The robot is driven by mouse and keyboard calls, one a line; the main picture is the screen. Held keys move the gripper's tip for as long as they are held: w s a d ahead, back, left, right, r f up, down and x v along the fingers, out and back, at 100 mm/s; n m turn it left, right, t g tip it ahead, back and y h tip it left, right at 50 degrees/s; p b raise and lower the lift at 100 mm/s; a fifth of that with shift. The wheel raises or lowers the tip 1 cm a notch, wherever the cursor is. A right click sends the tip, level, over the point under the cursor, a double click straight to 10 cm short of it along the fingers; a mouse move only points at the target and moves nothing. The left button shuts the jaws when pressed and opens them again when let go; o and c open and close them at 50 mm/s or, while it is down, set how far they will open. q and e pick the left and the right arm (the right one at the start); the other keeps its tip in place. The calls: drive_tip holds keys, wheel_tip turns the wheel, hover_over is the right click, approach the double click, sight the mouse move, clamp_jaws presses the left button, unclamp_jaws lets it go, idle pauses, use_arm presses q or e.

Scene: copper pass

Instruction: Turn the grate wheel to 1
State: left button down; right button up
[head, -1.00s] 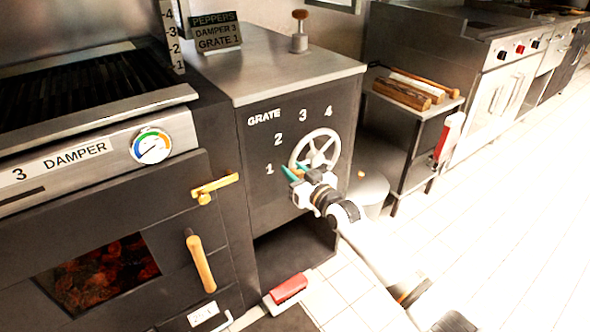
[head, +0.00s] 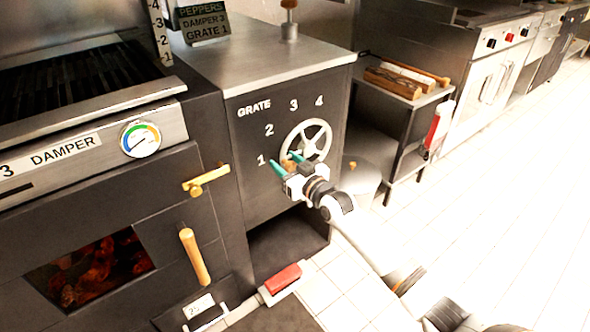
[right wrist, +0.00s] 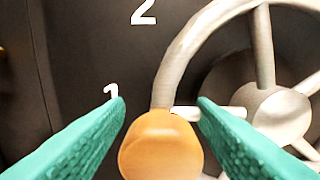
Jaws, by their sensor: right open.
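The grate wheel (head: 307,123) is a pale spoked handwheel on the dark cabinet front, beside the GRATE numbers 1 to 4. In the right wrist view its rim (right wrist: 178,70) curves up from an orange-brown knob (right wrist: 160,145). The knob is at the wheel's lower left, near the 1 (right wrist: 111,92). A white bar (right wrist: 205,112) lies left of the hub. My right gripper (head: 285,160) is open, with its green fingers on either side of the knob and a gap visible on both sides. My left gripper is out of view.
A sign (head: 204,23) on the cabinet top reads PEPPERS, DAMPER 3, GRATE 1. Left stands the oven with a damper gauge (head: 141,139), a yellow latch (head: 206,180) and a wooden handle (head: 195,257). A red-topped item (head: 282,279) lies below. Open tiled floor is at right.

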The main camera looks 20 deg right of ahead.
drive_tip(key=p+v, duration=0.1)
drive_tip(key=v, duration=0.1)
drive_tip(key=shift+s+d, duration=0.15)
drive_tip(key=shift+s, duration=0.2)
use_arm(q)
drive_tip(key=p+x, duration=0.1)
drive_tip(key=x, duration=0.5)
drive_tip(key=shift+p, duration=0.3)
use_arm(e)
drive_tip(key=v, duration=0.9)
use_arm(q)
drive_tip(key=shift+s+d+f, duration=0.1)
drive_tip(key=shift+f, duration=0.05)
